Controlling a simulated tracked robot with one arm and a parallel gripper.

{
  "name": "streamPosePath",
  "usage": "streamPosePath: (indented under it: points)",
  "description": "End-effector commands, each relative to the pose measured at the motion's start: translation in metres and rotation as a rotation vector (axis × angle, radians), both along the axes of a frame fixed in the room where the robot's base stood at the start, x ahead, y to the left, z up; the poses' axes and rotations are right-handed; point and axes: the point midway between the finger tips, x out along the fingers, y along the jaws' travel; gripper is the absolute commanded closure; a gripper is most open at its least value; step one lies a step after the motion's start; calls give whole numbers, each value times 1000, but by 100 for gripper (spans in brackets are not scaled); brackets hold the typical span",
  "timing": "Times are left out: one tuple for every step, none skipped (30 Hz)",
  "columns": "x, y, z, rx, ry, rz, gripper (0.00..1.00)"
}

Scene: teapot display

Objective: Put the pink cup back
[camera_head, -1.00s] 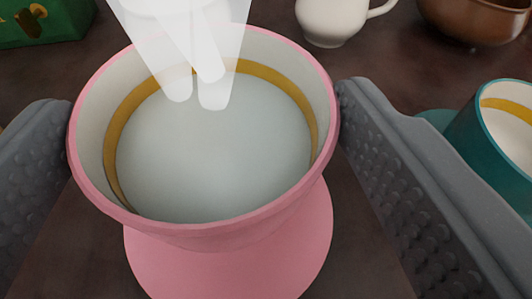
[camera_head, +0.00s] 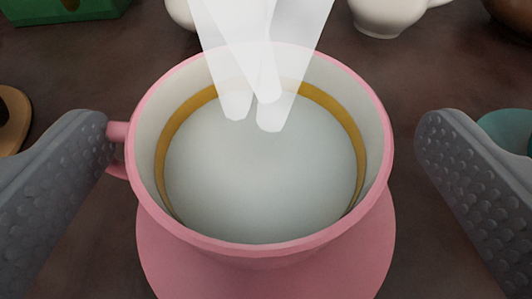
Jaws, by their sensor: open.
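The pink cup (camera_head: 270,247) stands upright on a pink saucer (camera_head: 165,255) in the middle of the view. Its inside is white with a gold band, and a pale, smooth surface fills its lower part. Its handle (camera_head: 117,140) points left, close to my left finger. My gripper (camera_head: 268,150) is open, with one grey dimpled finger on each side of the cup. The right finger is clearly apart from the cup. I cannot tell whether the left finger touches the handle. White translucent shapes (camera_head: 262,60) overlap the cup's far rim.
A green box (camera_head: 65,8) is at the far left. White pots (camera_head: 390,14) stand behind the cup. A teal saucer (camera_head: 503,128) and cup edge are at the right, and a tan round thing (camera_head: 12,115) at the left. Dark table shows between them.

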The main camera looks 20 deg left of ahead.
Motion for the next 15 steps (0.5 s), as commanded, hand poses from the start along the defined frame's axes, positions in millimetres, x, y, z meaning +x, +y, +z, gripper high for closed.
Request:
streamPosePath:
  points:
    - [0, 0, 0, 0, 0, 0, 1]
    - [0, 0, 1, 0, 0, 0, 1]
    - [0, 0, 2, -1, -1, 0, 1]
    - [-1, -1, 3, 0, 0, -1, 1]
    - [-3, -2, 4, 0, 0, -1, 1]
    - [-7, -3, 5, -1, 1, -2, 1]
    - [-10, -4, 6, -1, 3, -2, 1]
    - [-14, -6, 6, -1, 4, -3, 1]
    - [-20, -8, 8, -1, 6, -3, 1]
    - [-24, -10, 9, -1, 6, -4, 1]
    - [-29, -11, 12, -1, 5, -4, 1]
    - [-36, -14, 15, -2, 2, -4, 1]
    - [-41, -15, 18, -1, 0, -4, 1]
    - [-47, -17, 20, 0, 0, -4, 1]
    - [-55, -19, 22, 0, 2, -5, 1]
